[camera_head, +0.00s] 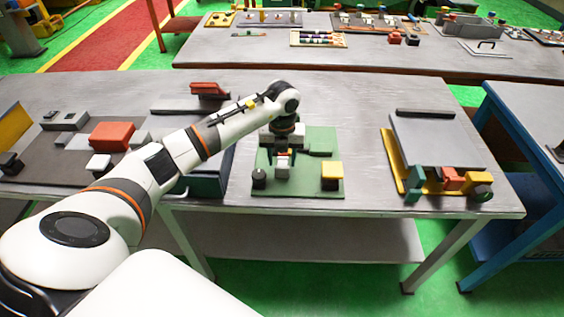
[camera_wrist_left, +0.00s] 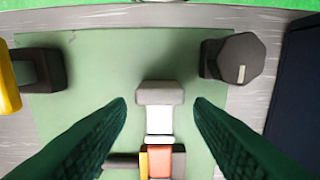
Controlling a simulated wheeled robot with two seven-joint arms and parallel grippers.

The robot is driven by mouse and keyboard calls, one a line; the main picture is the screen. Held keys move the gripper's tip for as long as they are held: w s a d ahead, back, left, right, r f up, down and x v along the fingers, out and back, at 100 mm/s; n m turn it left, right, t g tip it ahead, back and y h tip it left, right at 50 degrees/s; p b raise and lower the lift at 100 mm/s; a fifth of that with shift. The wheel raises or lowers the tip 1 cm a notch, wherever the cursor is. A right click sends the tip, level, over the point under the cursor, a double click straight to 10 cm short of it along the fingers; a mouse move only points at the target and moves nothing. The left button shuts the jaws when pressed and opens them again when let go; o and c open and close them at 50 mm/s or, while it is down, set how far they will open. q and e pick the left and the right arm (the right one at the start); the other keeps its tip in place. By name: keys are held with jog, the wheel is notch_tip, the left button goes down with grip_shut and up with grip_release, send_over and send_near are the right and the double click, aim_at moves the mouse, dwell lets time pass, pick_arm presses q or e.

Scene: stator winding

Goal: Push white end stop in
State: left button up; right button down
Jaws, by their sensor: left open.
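The white end stop (camera_wrist_left: 160,93) is a pale block at the front end of a short assembly on the green board (camera_head: 300,188). Behind it in the left wrist view lie a bright white piece (camera_wrist_left: 159,122) and a red-orange piece (camera_wrist_left: 160,160). In the head view the pale block (camera_head: 282,171) shows low under my left wrist. My left gripper (camera_wrist_left: 160,102) is open above the board, one dark green finger on each side of the end stop, with gaps between. Whether the fingers are at its height, I cannot tell. My right gripper is not in view.
On the board stand a dark knob (camera_wrist_left: 238,58) and a yellow block (camera_head: 331,170) with a dark grey block (camera_wrist_left: 40,70) beside it. A tray with a red block (camera_head: 111,135) lies left, a yellow-edged fixture (camera_head: 437,188) right.

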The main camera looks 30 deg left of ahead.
pick_arm(q)
notch_tip(320, 180, up, 10)
jog(key=b, duration=0.2)
dwell(0.5)
